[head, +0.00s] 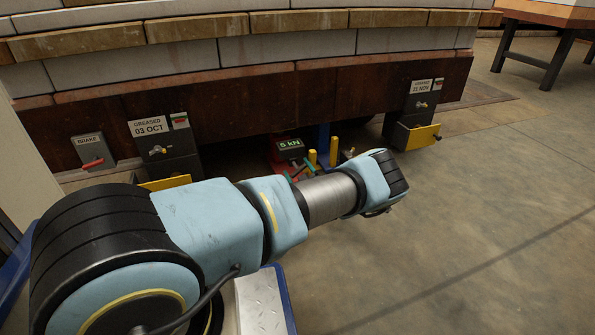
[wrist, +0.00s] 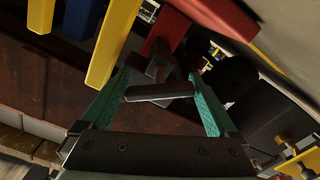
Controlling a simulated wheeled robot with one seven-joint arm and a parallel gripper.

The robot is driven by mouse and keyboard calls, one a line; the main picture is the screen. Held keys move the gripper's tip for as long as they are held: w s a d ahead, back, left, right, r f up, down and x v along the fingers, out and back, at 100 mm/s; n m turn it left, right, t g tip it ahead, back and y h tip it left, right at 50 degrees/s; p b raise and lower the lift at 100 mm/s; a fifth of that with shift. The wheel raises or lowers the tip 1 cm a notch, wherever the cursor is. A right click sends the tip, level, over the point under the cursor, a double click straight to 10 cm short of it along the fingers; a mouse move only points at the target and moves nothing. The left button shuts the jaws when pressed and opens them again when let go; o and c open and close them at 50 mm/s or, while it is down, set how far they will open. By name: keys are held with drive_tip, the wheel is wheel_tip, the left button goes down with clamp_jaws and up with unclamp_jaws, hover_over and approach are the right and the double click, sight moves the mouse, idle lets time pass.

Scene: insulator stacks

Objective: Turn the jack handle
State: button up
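The red jack (head: 281,154) stands low under the brown beam near the middle of the head view, with a green "5 kN" display (head: 290,144). In the wrist view a red part of it (wrist: 165,25) shows at the top, with a dark metal handle (wrist: 160,91) with a crossbar in front. My gripper (wrist: 159,74) has its teal fingers apart, one on each side of the crossbar. The bar's ends appear very close to the fingers; I cannot tell whether they touch. In the head view my gripper (head: 299,174) is at the jack, partly hidden by my arm.
Yellow posts (head: 333,151) stand right beside the jack, and yellow and blue bars (wrist: 81,18) show close by in the wrist view. Grey boxes (head: 158,145) and (head: 419,105) flank it on the beam. A brake box (head: 92,150) is at left. Open floor (head: 480,220) lies right.

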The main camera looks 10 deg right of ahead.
drive_tip(key=c, duration=0.9)
drive_tip(key=shift+a+f+m+b, duration=0.1)
drive_tip(key=shift+f+m+b, duration=0.05)
drive_tip(key=shift+m+b, duration=0.15)
drive_tip(key=shift+m, duration=0.4)
drive_tip(key=o, duration=1)
drive_tip(key=shift+o, duration=0.2)
drive_tip(key=shift+s, duration=0.1)
drive_tip(key=s+d+p, duration=0.1)
drive_tip(key=s+p, duration=0.3)
drive_tip(key=s, duration=0.6)
drive_tip(key=shift+s+d, duration=0.25)
drive_tip(key=shift+s, duration=0.05)
